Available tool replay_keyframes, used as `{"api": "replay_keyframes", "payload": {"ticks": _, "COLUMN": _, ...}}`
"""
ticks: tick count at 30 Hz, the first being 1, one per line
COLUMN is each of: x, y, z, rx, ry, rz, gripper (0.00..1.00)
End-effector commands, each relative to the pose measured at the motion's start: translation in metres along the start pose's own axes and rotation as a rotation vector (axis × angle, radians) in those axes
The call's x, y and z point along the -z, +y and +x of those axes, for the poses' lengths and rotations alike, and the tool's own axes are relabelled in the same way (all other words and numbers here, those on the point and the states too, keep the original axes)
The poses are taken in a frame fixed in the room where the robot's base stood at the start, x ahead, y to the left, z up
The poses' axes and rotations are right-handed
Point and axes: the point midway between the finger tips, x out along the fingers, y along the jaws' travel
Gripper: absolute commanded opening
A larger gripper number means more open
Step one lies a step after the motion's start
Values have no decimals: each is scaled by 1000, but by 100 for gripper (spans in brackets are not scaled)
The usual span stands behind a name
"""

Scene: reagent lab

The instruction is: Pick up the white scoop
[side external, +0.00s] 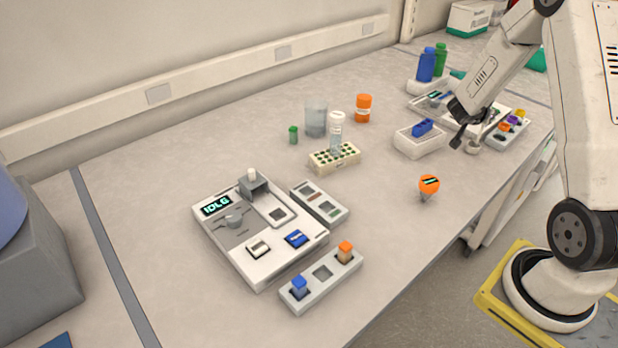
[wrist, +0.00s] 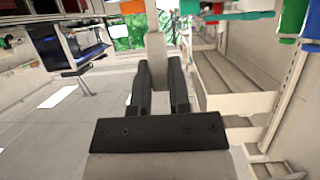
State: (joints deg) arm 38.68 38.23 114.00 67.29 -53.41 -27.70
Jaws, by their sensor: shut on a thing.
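My gripper (side external: 462,136) is at the right side of the bench, shut on the white scoop (side external: 473,148). The scoop's small pale cup shows just below and beside the dark fingertips in the side view. I cannot tell if it touches the bench. In the wrist view, my gripper (wrist: 158,85) has its two dark fingers on either side of a pale, upright piece, the scoop (wrist: 156,48). The rest of the scoop is hard to make out there.
A white box with a blue item (side external: 420,138) stands just left of my gripper. A grey rack with coloured caps (side external: 508,130) is to the right. An orange-topped item (side external: 428,187) stands nearer the front edge. A white device (side external: 262,235) sits further left.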

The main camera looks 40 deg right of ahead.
Motion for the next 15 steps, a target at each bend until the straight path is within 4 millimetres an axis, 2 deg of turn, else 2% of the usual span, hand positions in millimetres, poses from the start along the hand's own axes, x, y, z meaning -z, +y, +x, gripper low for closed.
{"api": "replay_keyframes", "payload": {"ticks": 10, "x": 2, "y": 0, "z": -1, "rx": 0, "ry": 1, "rz": 1, "gripper": 0}}
{"api": "replay_keyframes", "payload": {"ticks": 15, "x": 9, "y": 0, "z": -4, "rx": 0, "ry": 2, "rz": 2, "gripper": 0}}
